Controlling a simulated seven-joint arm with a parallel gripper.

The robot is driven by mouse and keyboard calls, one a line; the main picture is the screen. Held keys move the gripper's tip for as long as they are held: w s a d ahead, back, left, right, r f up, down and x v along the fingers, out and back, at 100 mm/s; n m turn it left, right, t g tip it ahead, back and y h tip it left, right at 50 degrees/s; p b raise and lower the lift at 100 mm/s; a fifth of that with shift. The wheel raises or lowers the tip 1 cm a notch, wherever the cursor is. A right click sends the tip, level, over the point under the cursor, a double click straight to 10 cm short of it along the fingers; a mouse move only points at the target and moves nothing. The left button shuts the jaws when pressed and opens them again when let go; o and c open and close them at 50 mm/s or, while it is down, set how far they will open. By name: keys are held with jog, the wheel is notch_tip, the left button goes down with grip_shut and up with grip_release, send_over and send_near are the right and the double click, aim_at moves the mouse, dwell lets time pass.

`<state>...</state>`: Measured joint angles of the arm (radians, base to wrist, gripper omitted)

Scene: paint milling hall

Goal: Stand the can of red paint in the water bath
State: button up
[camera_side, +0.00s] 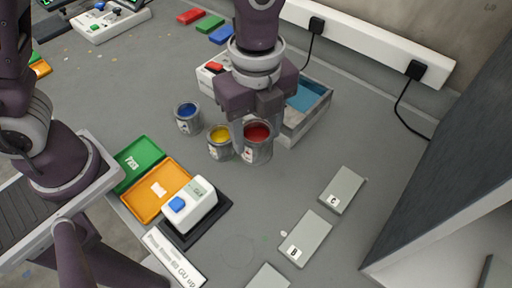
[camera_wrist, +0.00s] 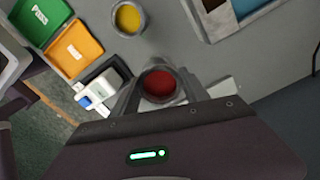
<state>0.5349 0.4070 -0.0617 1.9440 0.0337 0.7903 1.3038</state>
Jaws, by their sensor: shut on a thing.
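The can of red paint (camera_side: 258,150) is an open metal can with red paint inside. My gripper (camera_side: 258,127) is shut on it, with the fingers on either side of the can. In the wrist view the red can (camera_wrist: 159,86) sits between the fingers. I cannot tell whether its base touches the table. The water bath (camera_side: 305,108) is a pale box with blue water inside, behind and to the right of the can; my gripper hides part of it. Its corner also shows in the wrist view (camera_wrist: 212,22), at the top right.
A can of yellow paint (camera_side: 220,141) stands close to the left of the red can, and a can of blue paint (camera_side: 187,118) farther left. A white device (camera_side: 189,205) and green (camera_side: 139,163) and orange (camera_side: 160,190) trays lie at front left. Grey plates (camera_side: 305,238) lie at front right.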

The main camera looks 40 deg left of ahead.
jog(key=shift+n, duration=0.9)
jog(key=w+a, duration=0.1)
jog(key=w, duration=0.2)
jog(key=w+a+r, duration=0.1)
jog(key=w, duration=0.3)
jog(key=w+a+r, duration=0.1)
jog(key=w, duration=0.2)
jog(key=shift+w+a+r, duration=0.1)
jog(key=shift+w+a, duration=0.15)
jog(key=shift+a, duration=0.05)
jog(key=w+a+n, duration=0.2)
jog(key=w+a, duration=0.7)
jog(key=w, duration=0.1)
jog(key=shift+f, duration=2.95)
jog(key=shift+f, duration=0.55)
